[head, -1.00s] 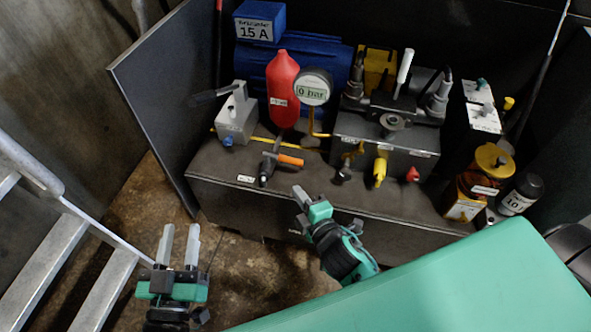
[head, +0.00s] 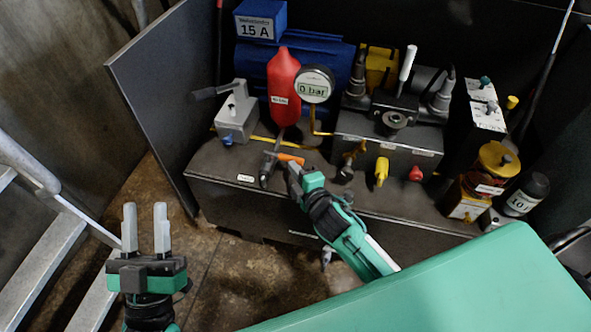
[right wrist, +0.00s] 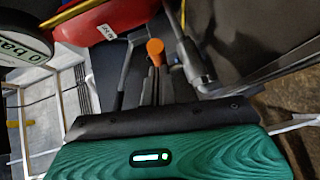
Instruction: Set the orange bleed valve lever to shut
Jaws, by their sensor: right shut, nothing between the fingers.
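The orange bleed valve lever (head: 291,158) sticks out to the right from its grey valve (head: 268,165) on the front of the dark bench top. In the right wrist view the lever's orange end (right wrist: 155,50) shows just beyond the fingertips. My right gripper (head: 292,172) is shut and empty, with its tips right at the lever and covering part of it. I cannot tell whether they touch. My left gripper (head: 146,210) is open and empty above the floor at the lower left, away from the bench.
A red bottle (head: 284,90) and a gauge (head: 314,84) reading 0 bar stand behind the lever. A grey switch box (head: 236,124) is to its left. A valve block (head: 390,140) with yellow and red knobs is to its right. A ladder (head: 40,240) stands at far left.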

